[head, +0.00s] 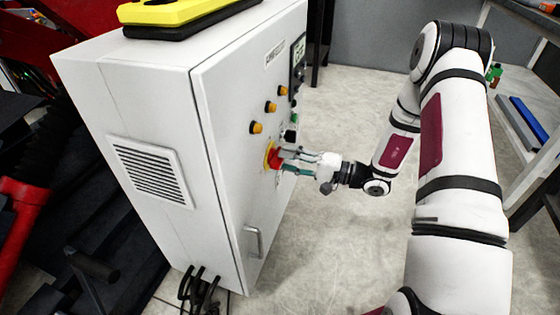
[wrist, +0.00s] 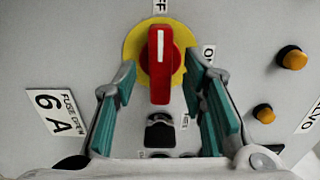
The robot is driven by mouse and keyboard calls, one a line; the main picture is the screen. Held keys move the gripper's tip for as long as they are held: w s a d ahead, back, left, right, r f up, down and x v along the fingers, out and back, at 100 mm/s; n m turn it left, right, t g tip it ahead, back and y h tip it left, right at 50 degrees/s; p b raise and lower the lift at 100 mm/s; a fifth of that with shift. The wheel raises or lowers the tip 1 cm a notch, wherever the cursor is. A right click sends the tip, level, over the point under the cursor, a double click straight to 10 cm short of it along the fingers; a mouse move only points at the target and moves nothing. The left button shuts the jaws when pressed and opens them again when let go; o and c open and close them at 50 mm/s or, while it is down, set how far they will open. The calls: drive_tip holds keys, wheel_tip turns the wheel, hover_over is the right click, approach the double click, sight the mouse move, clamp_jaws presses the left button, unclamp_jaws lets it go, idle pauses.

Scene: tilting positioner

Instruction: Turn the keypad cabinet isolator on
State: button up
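The keypad cabinet (head: 245,120) is a tall grey-white box. Its isolator is a red handle (wrist: 160,65) on a yellow round plate (wrist: 133,45); the red also shows in the head view (head: 274,157). The handle stands upright, its white line pointing up to a label (wrist: 160,6) reading as OFF, cut by the frame edge. Another label (wrist: 208,53), apparently ON, is right of the plate, partly hidden by a finger. My gripper (head: 285,160) is open in front of the isolator. In the wrist view my gripper (wrist: 160,75) has teal-padded fingers on both sides of the handle, apart from it.
A black switch (wrist: 160,131) sits below the isolator. Orange buttons (head: 256,127) and a display panel (head: 298,56) are higher on the door. A door handle (head: 253,242) is below. A yellow-black object (head: 180,12) lies on top. The floor (head: 345,110) behind my gripper is clear.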

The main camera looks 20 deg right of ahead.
drive_tip(key=shift+x, duration=1.45)
clamp_jaws()
